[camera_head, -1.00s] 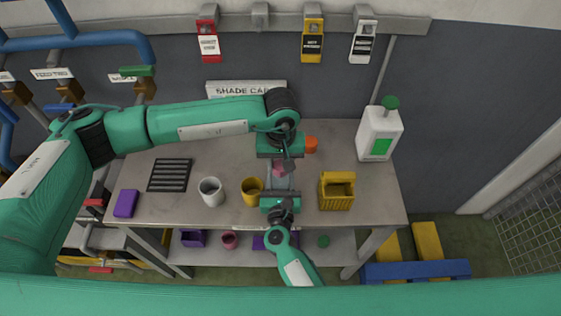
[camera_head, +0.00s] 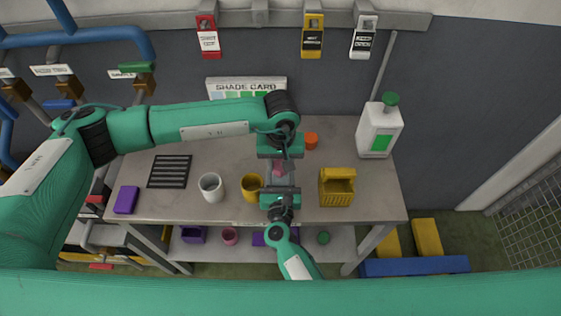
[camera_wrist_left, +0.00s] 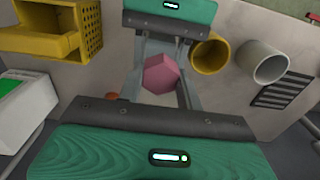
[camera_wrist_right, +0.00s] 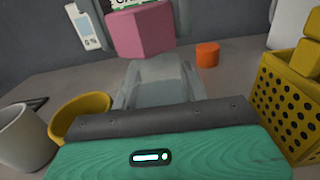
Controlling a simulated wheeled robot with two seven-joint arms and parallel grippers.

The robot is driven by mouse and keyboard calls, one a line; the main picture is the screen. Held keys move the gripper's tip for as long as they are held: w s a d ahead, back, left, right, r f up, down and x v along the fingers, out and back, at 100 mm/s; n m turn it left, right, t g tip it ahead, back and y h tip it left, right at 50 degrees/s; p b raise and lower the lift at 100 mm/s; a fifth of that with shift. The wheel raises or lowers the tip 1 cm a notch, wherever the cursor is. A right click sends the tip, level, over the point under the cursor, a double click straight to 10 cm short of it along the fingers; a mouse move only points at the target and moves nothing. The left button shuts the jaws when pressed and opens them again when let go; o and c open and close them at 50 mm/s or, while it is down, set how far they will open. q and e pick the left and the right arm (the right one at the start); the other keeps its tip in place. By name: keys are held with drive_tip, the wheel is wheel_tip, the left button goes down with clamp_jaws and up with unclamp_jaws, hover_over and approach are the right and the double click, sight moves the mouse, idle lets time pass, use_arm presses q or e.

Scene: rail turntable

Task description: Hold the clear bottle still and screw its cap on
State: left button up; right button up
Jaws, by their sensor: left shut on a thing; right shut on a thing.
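The pink, faceted cap (camera_head: 278,168) sits between the fingers of my left gripper (camera_head: 279,165), which is shut on it. The cap also shows in the left wrist view (camera_wrist_left: 161,73). My right gripper (camera_head: 280,182) is shut on the clear bottle (camera_wrist_right: 157,84), seen as a pale see-through body between its fingers in the right wrist view. The cap (camera_wrist_right: 140,31) appears just above the bottle there. I cannot tell whether cap and bottle touch or whether the thread is engaged. The bottle is mostly hidden in the head view.
A yellow mug (camera_head: 252,186) and white mug (camera_head: 210,187) stand left of the grippers. A yellow perforated basket (camera_head: 337,190) is close on the right. An orange cylinder (camera_head: 311,140) and white container (camera_head: 380,130) stand farther back.

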use_arm(q)
drive_tip(key=shift+f, duration=0.55)
drive_tip(key=shift+o, duration=0.9)
drive_tip(key=shift+c, duration=1.1)
drive_tip(key=m, duration=0.5)
drive_tip(key=shift+m, duration=0.5)
drive_tip(key=m, duration=0.6)
drive_tip(key=o, duration=1.1)
